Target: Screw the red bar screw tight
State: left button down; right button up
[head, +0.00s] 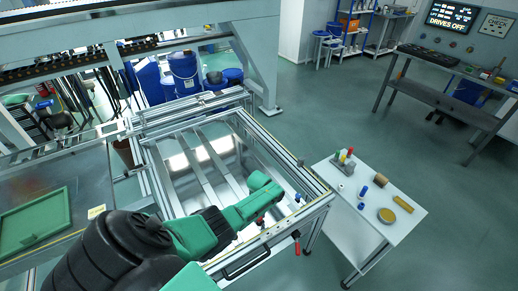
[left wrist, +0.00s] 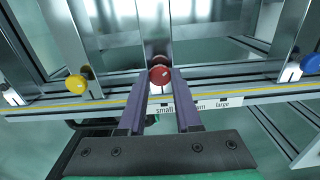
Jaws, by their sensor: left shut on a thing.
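The red bar screw (left wrist: 160,75) shows its round red head in the left wrist view, on a metal rail in front of an upright metal bar. My left gripper (left wrist: 161,84) has its two purple fingers on either side of the red head, shut on it. How far the screw is turned in cannot be told. In the head view my green left hand (head: 250,207) is over the front corner of the frame table, and its fingers are hard to make out. My right gripper is not in view.
A yellow knob (left wrist: 76,84) and a blue knob (left wrist: 311,64) sit on the same rail, left and right of the red one. Size labels (left wrist: 200,106) line the rail. A white side table (head: 350,222) with small parts stands to the right. Open floor lies beyond.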

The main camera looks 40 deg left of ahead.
pick_arm(q)
jog(key=m, duration=0.3)
jog(key=shift+m+b, duration=0.65)
jog(key=shift+m, duration=1.35)
jog(key=c, duration=0.6)
grip_release()
